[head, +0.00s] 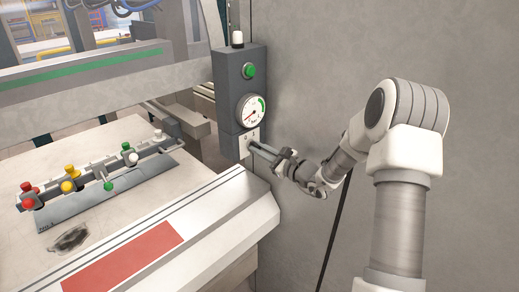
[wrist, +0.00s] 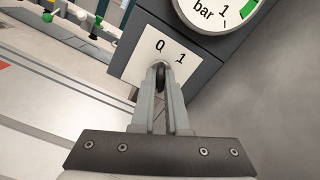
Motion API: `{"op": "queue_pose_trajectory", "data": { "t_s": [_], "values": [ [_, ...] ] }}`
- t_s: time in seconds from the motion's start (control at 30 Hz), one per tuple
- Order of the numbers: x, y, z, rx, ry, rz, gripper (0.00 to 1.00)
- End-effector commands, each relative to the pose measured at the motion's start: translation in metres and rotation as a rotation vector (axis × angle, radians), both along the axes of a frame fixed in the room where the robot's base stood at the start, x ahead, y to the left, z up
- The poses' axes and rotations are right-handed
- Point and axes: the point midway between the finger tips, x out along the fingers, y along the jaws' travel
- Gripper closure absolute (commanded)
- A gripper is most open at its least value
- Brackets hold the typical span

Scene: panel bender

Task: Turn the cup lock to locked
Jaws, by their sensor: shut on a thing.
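The cup lock shows in the wrist view as a small dark key-like part (wrist: 160,72) in front of a white plate (wrist: 143,48) marked 0 and 1. The plate also shows in the head view (head: 243,149), low on a grey control box (head: 240,98). My gripper (wrist: 161,80) is shut on the dark part, with its fingertips at the plate just below the marks. In the head view my gripper (head: 256,148) reaches the plate from the right. The fingers hide most of the lock, and I cannot tell which mark it points to.
A pressure gauge (head: 251,110) and a green button (head: 249,71) sit above the plate. To the left is a machine bed with a rail of red, yellow and green knobs (head: 70,186). A grey wall (head: 310,60) stands behind my arm.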

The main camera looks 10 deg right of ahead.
Motion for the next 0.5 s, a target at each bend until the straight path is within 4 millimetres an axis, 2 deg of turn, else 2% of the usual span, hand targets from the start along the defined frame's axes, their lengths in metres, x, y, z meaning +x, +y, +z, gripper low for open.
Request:
{"op": "queue_pose_trajectory", "data": {
  "t_s": [0.5],
  "values": [
    [-0.0001,-0.0006,0.0020,0.366,0.244,-0.001,1.00]
  ]
}}
